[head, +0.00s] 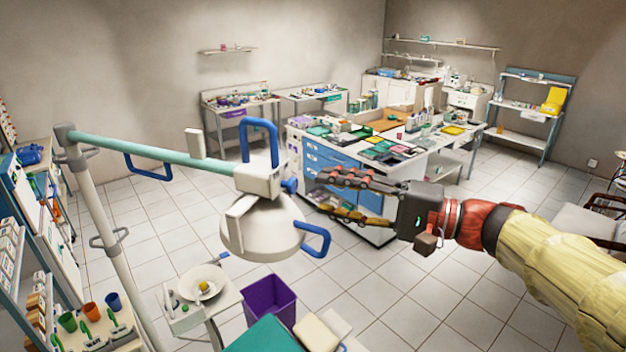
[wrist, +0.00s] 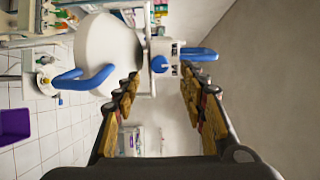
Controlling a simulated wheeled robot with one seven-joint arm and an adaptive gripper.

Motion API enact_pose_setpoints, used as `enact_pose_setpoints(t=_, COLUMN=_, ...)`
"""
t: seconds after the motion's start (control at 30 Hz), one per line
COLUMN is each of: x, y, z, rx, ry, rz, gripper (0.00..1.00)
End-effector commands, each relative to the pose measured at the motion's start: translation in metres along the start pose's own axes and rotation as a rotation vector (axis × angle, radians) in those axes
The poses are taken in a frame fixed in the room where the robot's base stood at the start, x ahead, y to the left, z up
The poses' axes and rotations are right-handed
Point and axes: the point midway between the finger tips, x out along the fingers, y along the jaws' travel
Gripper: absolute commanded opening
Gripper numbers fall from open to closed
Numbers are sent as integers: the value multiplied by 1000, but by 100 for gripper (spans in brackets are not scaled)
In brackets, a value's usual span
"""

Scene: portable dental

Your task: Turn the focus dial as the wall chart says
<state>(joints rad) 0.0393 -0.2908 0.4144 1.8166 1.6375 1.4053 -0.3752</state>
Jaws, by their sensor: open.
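The dental lamp (head: 262,228) hangs from a green and white arm, with a round white head and blue loop handles. The blue focus dial (head: 290,186) sits on the lamp's white housing, on the side facing my gripper. I cannot make out a wall chart in either view.
A blue handle (head: 314,240) juts from the lamp's lower right, below my gripper. Another handle (head: 259,140) stands above the housing. A cluttered island (head: 340,180) stands behind. A purple bin (head: 269,299) and a basin (head: 203,283) are below.

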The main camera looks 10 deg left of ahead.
Motion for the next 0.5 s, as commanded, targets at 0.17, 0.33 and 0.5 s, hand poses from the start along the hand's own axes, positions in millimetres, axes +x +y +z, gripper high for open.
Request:
enact_pose_setpoints(t=0.17, x=30, y=-1, z=1, rx=1, ry=-4, rz=1, gripper=42)
enact_pose_setpoints(t=0.33, x=49, y=-1, z=1, rx=1, ry=-2, rz=1, gripper=42)
enact_pose_setpoints(t=0.5, x=56, y=0, z=0, rx=0, ry=0, rz=2, gripper=42)
